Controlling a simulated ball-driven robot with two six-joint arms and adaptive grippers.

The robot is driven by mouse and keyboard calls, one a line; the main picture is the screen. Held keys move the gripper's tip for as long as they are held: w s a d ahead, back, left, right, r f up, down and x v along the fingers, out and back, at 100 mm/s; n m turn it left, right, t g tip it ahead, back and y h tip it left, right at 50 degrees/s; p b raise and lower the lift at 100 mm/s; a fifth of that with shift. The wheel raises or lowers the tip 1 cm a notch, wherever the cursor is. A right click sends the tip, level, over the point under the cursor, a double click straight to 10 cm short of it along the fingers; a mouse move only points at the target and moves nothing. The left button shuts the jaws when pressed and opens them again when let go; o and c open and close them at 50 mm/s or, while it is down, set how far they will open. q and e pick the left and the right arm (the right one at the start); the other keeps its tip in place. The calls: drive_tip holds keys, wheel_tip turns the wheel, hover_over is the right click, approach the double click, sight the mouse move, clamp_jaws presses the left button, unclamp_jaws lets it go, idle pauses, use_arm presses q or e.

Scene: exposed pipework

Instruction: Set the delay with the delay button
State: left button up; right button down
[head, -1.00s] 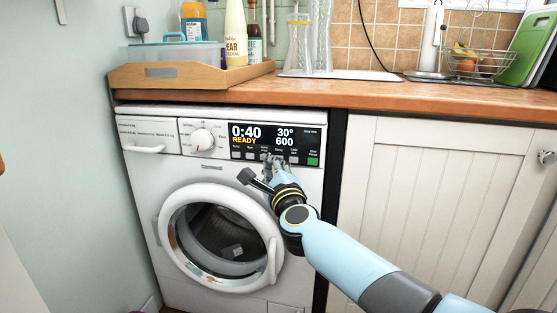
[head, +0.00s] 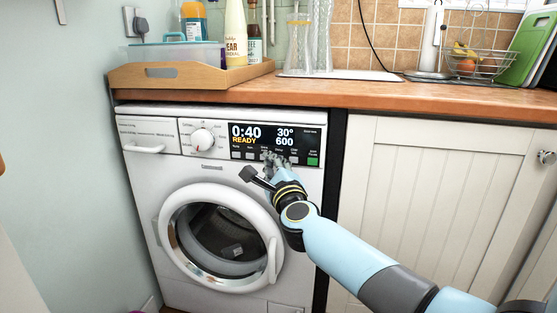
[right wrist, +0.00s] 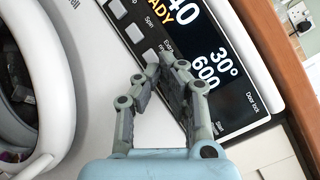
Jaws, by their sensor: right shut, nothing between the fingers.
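The white washing machine (head: 170,185) has a black control panel (head: 262,136) showing 0:40, READY, 30° and 600. A row of small buttons runs along the panel's lower edge, with a green one (head: 313,161) at the right end. My right gripper (head: 273,157) is shut and empty at the middle of this row. In the right wrist view, its fingertips (right wrist: 166,70) are close to the panel beside several grey buttons (right wrist: 134,33). The fingers cover part of the row, and I cannot make out the delay button or tell whether they touch it. My left gripper is not in view.
The machine's round door (head: 220,245) is shut below the panel. A wooden worktop (head: 350,94) overhangs it, bearing a wooden tray (head: 190,75) with bottles and a box. White cupboard doors (head: 430,200) stand to the right.

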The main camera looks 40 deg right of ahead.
drive_tip(key=shift+w+d, duration=0.2)
drive_tip(key=shift+d, duration=0.05)
drive_tip(key=shift+s+a, duration=0.15)
idle(0.5)
drive_tip(key=shift+s+a, duration=0.4)
drive_tip(key=shift+a, duration=0.05)
drive_tip(key=s+a, duration=0.1)
drive_tip(key=a, duration=0.1)
drive_tip(key=s+a+p, duration=0.1)
drive_tip(key=s+a, duration=0.1)
drive_tip(key=shift+s, duration=0.1)
idle(0.4)
drive_tip(key=shift+d, duration=0.1)
idle(0.6)
